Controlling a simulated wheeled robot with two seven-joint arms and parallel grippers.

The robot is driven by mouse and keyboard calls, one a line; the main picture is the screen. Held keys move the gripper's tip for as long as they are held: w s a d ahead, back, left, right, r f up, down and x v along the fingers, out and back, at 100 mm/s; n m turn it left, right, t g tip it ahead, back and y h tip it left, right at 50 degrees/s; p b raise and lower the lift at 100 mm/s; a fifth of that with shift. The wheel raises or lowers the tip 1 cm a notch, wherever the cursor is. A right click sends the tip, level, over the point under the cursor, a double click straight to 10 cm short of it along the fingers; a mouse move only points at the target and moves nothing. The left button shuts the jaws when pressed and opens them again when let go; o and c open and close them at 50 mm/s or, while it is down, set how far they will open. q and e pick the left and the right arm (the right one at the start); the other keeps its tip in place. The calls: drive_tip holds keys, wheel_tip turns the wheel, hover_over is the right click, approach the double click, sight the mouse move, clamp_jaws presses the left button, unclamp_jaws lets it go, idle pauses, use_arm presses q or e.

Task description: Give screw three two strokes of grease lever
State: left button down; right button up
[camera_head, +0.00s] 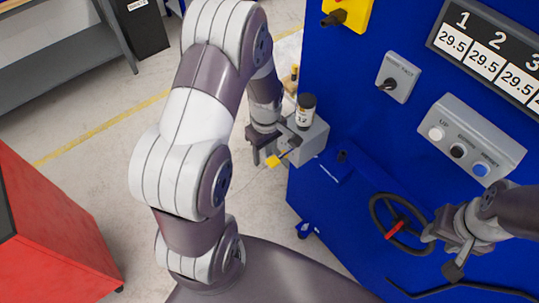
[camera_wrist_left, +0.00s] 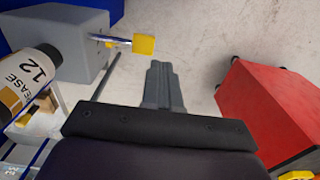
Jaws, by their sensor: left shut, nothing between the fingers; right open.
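The grease lever is a short metal rod with a yellow end (camera_head: 274,160); its yellow end also shows in the left wrist view (camera_wrist_left: 144,44). It sticks out of a grey grease box (camera_head: 311,138) on the side of the blue machine. My right gripper (camera_head: 440,252) is open near the handwheel (camera_head: 388,226).
A blue machine (camera_head: 350,95) fills the right, with a numbered display (camera_head: 490,50) reading 29.5 in the visible columns and a button panel (camera_head: 470,140). A red cabinet (camera_head: 50,240) stands at the left. The floor between is clear.

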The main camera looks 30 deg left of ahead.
use_arm(q)
drive_tip(key=r, duration=0.6)
drive_tip(key=shift+s+a+b, duration=0.3)
drive_tip(key=shift+s, duration=0.05)
use_arm(e)
drive_tip(key=shift+w+a+f, duration=0.15)
drive_tip(key=shift+w+f, duration=0.1)
drive_tip(key=shift+f, duration=0.3)
use_arm(q)
drive_tip(key=shift+w+f, duration=0.1)
use_arm(e)
drive_tip(key=shift+w, duration=0.1)
idle(1.2)
